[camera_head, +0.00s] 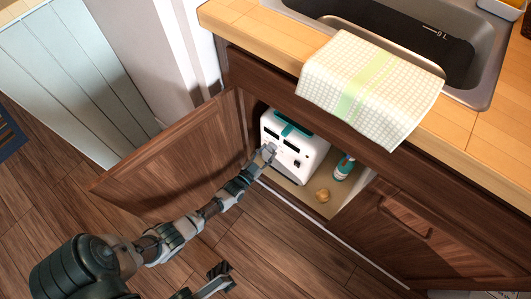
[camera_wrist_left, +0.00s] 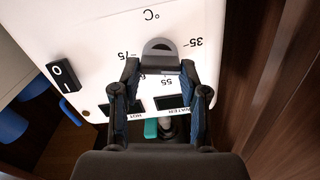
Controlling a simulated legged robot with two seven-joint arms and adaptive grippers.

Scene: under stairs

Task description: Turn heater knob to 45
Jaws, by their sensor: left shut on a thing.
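The white heater (camera_head: 316,147) stands inside the open cabinet under the counter. The wrist view shows its white front (camera_wrist_left: 95,40) with upside-down marks, 35, 55 and 75 among them, around the grey knob (camera_wrist_left: 160,47). My left gripper (camera_head: 269,151) reaches the heater's front. In the wrist view its fingertips (camera_wrist_left: 160,70) close on the knob from both sides. The knob's exact setting cannot be read, as the fingers cover part of the dial. My right gripper (camera_head: 222,278) is low in the head view, over the floor, empty with its fingers apart.
The open cabinet door (camera_head: 180,160) stands left of my left arm. A bottle (camera_head: 343,168) and a small tan object (camera_head: 322,195) are right of the heater. A black rocker switch (camera_wrist_left: 63,76) sits beside the dial. A towel (camera_head: 370,88) hangs over the counter edge by the sink.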

